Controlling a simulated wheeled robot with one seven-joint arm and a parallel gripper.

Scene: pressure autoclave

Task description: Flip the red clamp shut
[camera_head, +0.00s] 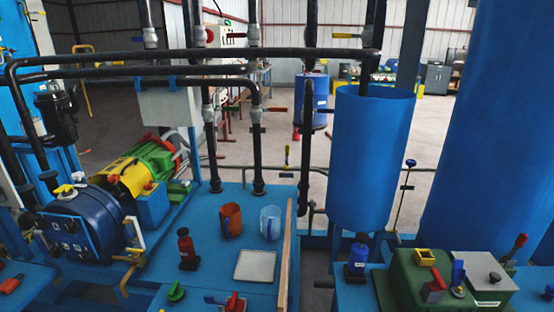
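A green box (405,277) stands at the lower right on a blue bench. On its top are a small red clamp-like part (434,287) with a raised grey plate and, to its right, a blue one (458,276). A longer red-handled lever (516,246) stands tilted up behind the grey lid at the box's right. Another red-handled part (234,303) is at the bottom middle, cut by the picture edge. I cannot tell for certain which is the task's clamp, or whether any is fully open or shut. My gripper is not in view.
A grey lid (478,273) with a black knob and a yellow square frame (426,257) sit on the green box. A red bottle (187,250), an orange mug (230,221) and a pale tray (255,266) stand left of an upright wooden board (287,255). Blue tanks (370,160) rise behind.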

